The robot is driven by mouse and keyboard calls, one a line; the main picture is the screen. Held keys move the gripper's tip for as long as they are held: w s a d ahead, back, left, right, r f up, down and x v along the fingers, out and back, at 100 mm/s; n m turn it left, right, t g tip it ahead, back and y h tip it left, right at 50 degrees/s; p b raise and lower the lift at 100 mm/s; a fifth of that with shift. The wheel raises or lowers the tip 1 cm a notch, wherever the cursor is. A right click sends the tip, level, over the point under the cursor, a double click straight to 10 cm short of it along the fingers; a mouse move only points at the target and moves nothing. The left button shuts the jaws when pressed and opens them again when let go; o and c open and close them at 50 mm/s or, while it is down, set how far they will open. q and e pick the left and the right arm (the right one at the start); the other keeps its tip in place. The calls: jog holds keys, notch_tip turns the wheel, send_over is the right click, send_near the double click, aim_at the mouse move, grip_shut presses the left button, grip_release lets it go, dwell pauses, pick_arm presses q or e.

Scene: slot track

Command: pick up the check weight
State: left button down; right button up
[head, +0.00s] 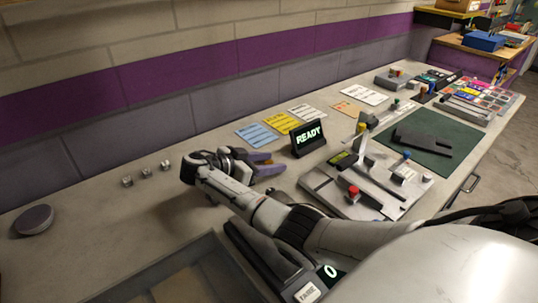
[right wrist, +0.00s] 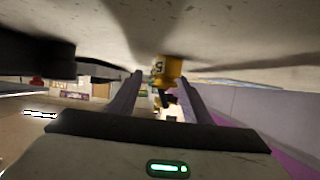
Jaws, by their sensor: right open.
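A yellow, brass-like cylinder with a dark mark, which looks like the check weight (right wrist: 170,70), shows in the right wrist view. It appears between or just beyond the two fingers of my right gripper (right wrist: 160,98); I cannot tell its exact depth. In the head view my right gripper (head: 268,165) is low over the bench, its fingers pointing right, open. A small orange-brown patch shows at its fingers there, too small to identify surely. My left gripper is not in view.
A black READY display (head: 308,138) stands just right of the gripper. A metal slot fixture (head: 335,190) lies beyond the forearm, and a dark scale (head: 262,255) reading 0 is in front. Small metal cylinders (head: 146,173) and a grey disc (head: 34,219) stand left. Cards lie behind.

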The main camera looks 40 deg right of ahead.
jog(key=shift+d+f, duration=0.1)
jog(key=shift+d, duration=0.1)
jog(key=shift+c, duration=0.4)
grip_shut()
